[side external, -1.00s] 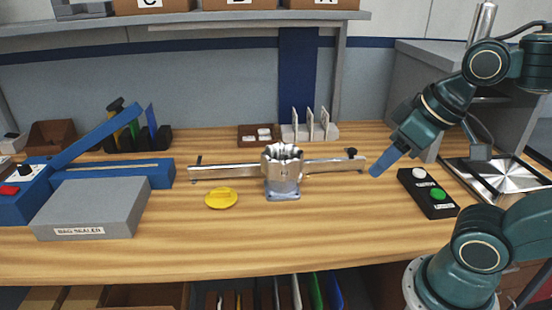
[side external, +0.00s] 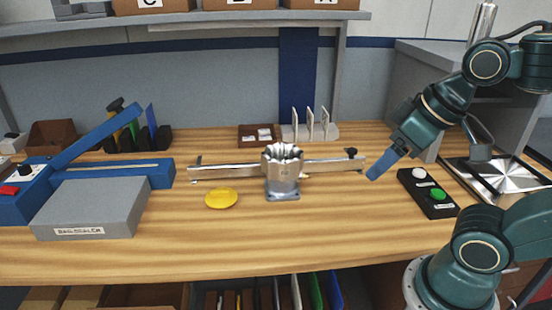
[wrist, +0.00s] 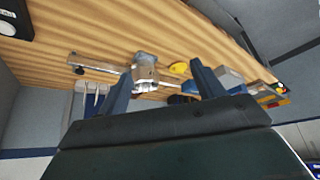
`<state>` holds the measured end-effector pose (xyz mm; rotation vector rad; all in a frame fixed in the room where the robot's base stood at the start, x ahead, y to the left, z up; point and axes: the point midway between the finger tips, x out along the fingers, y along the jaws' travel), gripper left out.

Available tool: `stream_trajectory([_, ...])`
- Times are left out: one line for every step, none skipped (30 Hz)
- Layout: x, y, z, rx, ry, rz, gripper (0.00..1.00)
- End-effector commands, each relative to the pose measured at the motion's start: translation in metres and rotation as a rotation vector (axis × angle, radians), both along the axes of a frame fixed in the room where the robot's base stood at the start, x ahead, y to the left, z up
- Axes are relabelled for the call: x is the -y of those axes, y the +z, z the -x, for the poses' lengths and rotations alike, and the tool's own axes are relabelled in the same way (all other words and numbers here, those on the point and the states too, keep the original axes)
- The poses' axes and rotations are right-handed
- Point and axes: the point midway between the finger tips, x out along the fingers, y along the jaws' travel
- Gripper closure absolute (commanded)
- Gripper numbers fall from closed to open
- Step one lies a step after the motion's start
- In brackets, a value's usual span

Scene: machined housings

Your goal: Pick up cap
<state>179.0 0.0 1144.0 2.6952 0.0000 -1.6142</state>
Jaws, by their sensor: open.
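The cap is a yellow round piece (side external: 221,198) lying on the wooden bench, left of the metal housing (side external: 283,172). It also shows as a small yellow spot in the wrist view (wrist: 179,68). The housing is silver, with a scalloped open top and a square base, and stands upright. My gripper (side external: 373,175) is above the bench to the right of the housing, well away from the cap. In the wrist view its two blue fingers (wrist: 160,70) are apart with nothing held between them.
A metal bar (side external: 225,172) runs behind the housing. The grey bag sealer (side external: 95,208) stands at left. A black button box (side external: 428,195) lies right of my gripper. A rack with upright plates (side external: 310,130) stands behind. The bench front is clear.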

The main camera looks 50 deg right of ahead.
Motion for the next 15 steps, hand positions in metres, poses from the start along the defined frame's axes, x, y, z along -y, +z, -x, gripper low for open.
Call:
stream_trajectory([0.0, 0.0, 0.0, 0.0, 0.0, 0.0, 0.23])
stream_trajectory([0.0, 0.0, 0.0, 0.0, 0.0, 0.0, 0.17])
stream_trajectory([0.0, 0.0, 0.0, 0.0, 0.0, 0.0, 0.09])
stream_trajectory([0.0, 0.0, 0.0, 0.0, 0.0, 0.0, 0.09])
stream_trajectory([0.0, 0.0, 0.0, 0.0, 0.0, 0.0, 0.09])
stream_trajectory([0.0, 0.0, 0.0, 0.0, 0.0, 0.0, 0.09])
stream_trajectory([0.0, 0.0, 0.0, 0.0, 0.0, 0.0, 0.09])
stream_trajectory([0.0, 0.0, 0.0, 0.0, 0.0, 0.0, 0.09])
stream_trajectory([0.0, 0.0, 0.0, 0.0, 0.0, 0.0, 0.09])
stream_trajectory([0.0, 0.0, 0.0, 0.0, 0.0, 0.0, 0.09])
stream_trajectory([0.0, 0.0001, 0.0, 0.0, 0.0, 0.0, 0.09])
stream_trajectory([0.0, 0.0004, -0.0005, 0.0, 0.001, 0.0, 0.09])
stream_trajectory([0.0, 0.0008, -0.0011, -0.001, 0.002, 0.001, 0.09])
stream_trajectory([-0.0001, 0.0014, -0.0018, -0.002, 0.003, 0.001, 0.09])
stream_trajectory([-0.0001, 0.0026, -0.0033, -0.003, 0.005, 0.003, 0.09])
